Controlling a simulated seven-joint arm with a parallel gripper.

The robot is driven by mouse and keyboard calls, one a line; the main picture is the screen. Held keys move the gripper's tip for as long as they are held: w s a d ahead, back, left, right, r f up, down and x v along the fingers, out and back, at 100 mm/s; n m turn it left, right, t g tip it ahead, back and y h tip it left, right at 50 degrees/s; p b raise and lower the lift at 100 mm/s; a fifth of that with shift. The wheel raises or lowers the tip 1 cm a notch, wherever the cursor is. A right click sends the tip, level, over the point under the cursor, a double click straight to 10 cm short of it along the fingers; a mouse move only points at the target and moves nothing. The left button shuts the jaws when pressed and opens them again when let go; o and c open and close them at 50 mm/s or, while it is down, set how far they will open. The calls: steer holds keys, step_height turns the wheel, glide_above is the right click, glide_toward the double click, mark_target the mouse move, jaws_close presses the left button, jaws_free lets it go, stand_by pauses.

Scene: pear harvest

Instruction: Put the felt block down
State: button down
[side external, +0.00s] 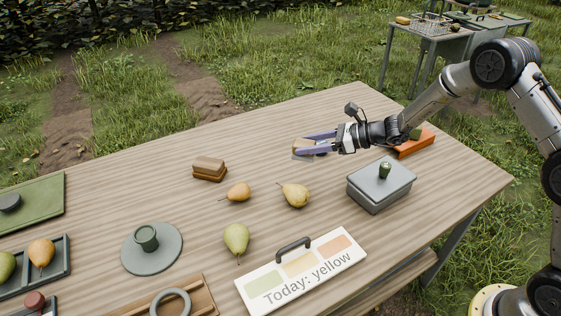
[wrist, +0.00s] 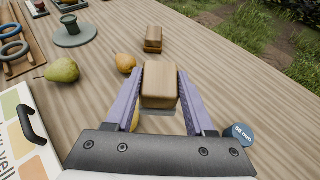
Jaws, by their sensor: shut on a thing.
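My gripper (side external: 312,143) is shut on a block with a pale wooden body and a thin grey layer underneath, which I take as the felt block (side external: 303,147). In the wrist view the felt block (wrist: 159,84) sits between the two purple fingers of my gripper (wrist: 160,90), wooden face up and roughly level. It appears held above the wooden table (side external: 330,190), but the gap below it is hard to judge. The fingers hide part of the block in the side view.
A similar two-tone block (side external: 209,169), pears (side external: 295,195) and a grey lidded box (side external: 381,188) stand nearby. A "Today: yellow" board (side external: 301,270) lies at the front. In the wrist view, a blue "50 mm" round piece (wrist: 239,134) is right of my gripper. Bare tabletop lies between.

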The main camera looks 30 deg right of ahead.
steer(key=w+f, duration=0.2)
steer(key=w, duration=0.1)
steer(key=w+a+f, duration=0.1)
steer(key=w+f, duration=0.4)
steer(key=w, duration=0.2)
steer(key=shift+w+a+f, duration=0.1)
steer(key=shift+a+f, duration=0.25)
steer(key=shift+w+f, duration=0.25)
steer(key=shift+f, duration=0.1)
steer(key=shift+w+f, duration=0.2)
steer(key=shift+f, duration=1.5)
steer(key=shift+f, duration=0.15)
steer(key=shift+c, duration=1.3)
jaws_free()
